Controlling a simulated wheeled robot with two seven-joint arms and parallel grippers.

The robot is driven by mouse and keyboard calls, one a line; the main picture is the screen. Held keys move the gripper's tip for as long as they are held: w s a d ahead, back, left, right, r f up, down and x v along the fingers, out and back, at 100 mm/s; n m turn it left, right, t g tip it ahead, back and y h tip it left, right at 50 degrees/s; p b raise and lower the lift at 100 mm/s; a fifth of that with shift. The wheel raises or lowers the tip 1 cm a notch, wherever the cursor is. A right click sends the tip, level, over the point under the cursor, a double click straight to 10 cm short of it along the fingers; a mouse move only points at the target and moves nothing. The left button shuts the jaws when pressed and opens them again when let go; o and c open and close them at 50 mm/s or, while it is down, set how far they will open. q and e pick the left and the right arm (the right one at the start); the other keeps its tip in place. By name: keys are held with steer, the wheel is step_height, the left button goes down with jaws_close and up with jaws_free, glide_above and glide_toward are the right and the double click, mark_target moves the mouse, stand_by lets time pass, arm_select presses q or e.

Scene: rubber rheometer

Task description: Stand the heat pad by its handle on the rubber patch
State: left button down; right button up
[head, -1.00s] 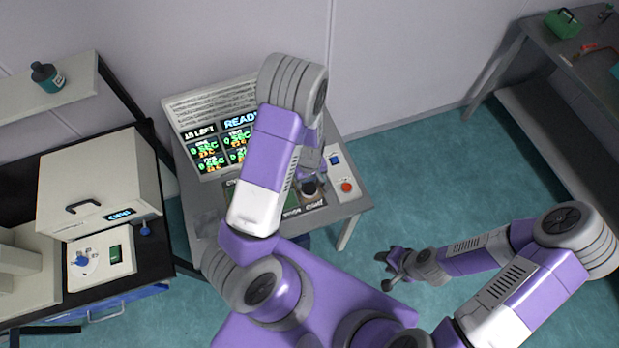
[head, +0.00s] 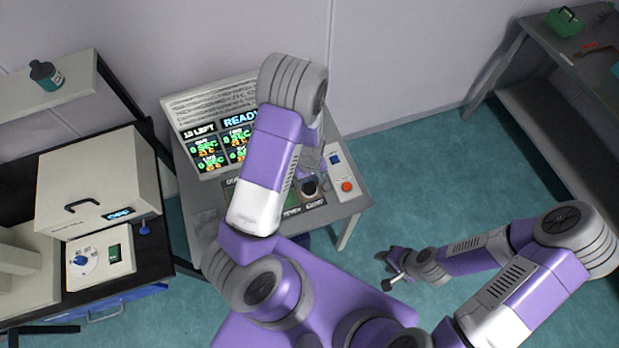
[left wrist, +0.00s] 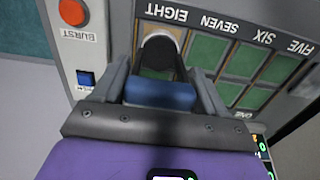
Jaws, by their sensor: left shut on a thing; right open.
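My left gripper (left wrist: 160,88) is shut on the heat pad (left wrist: 162,93), whose blue part shows between the fingers in the left wrist view. In the head view the dark end (head: 309,187) shows near the panel's right side, and my left arm hides much of the patch panel (head: 290,212). My right gripper (head: 388,268) is open and empty over the floor.
Green patches labelled SEVEN (left wrist: 208,50), SIX and FIVE lie beside EIGHT. A red BURST button (left wrist: 73,11) and a blue button (left wrist: 86,78) sit next to it. A display reading READY (head: 238,122) stands behind. An oven (head: 98,185) is on the left bench.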

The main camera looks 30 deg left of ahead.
arm_select(q)
steer(key=shift+f+b, duration=0.35)
steer(key=shift+f, duration=0.05)
stand_by(0.4)
jaws_free()
step_height(320, 180, up, 8)
steer(key=shift+f+p, duration=0.2)
steer(key=shift+p, duration=0.3)
stand_by(0.3)
